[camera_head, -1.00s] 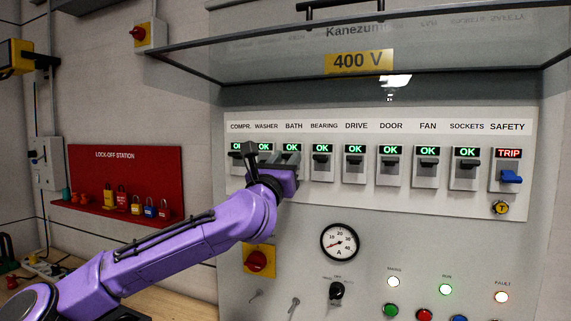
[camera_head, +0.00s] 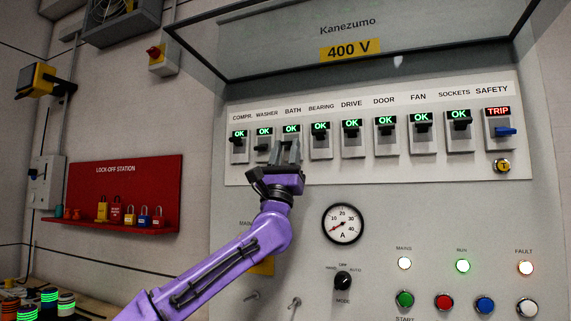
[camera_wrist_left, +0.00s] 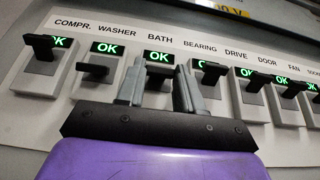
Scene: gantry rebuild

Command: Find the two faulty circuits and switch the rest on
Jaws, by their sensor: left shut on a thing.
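A row of labelled breakers runs across the panel (camera_head: 210,190). COMPR. (camera_head: 239,150), WASHER (camera_head: 264,157), BEARING (camera_head: 320,144), DRIVE (camera_head: 352,143), DOOR (camera_head: 386,141), FAN (camera_head: 422,138) and SOCKETS (camera_head: 459,135) show green OK. The SAFETY breaker (camera_head: 500,138) has a blue lever and shows red TRIP. The WASHER lever is low; COMPR. and BEARING levers are high. My left gripper (camera_head: 287,152) is at the BATH breaker (camera_head: 291,130), which shows OK. In the left wrist view its fingers (camera_wrist_left: 158,90) are shut on the dark BATH lever (camera_wrist_left: 158,84). My right gripper is out of view.
The raised clear cover (camera_head: 400,60) marked 400 V juts out above the breakers. An ammeter (camera_head: 343,223), mode knob (camera_head: 343,281), lamps and buttons sit below. A red lock-off station (camera_head: 125,180) with padlocks hangs at left. A yellow key-like knob (camera_head: 502,166) sits under SAFETY.

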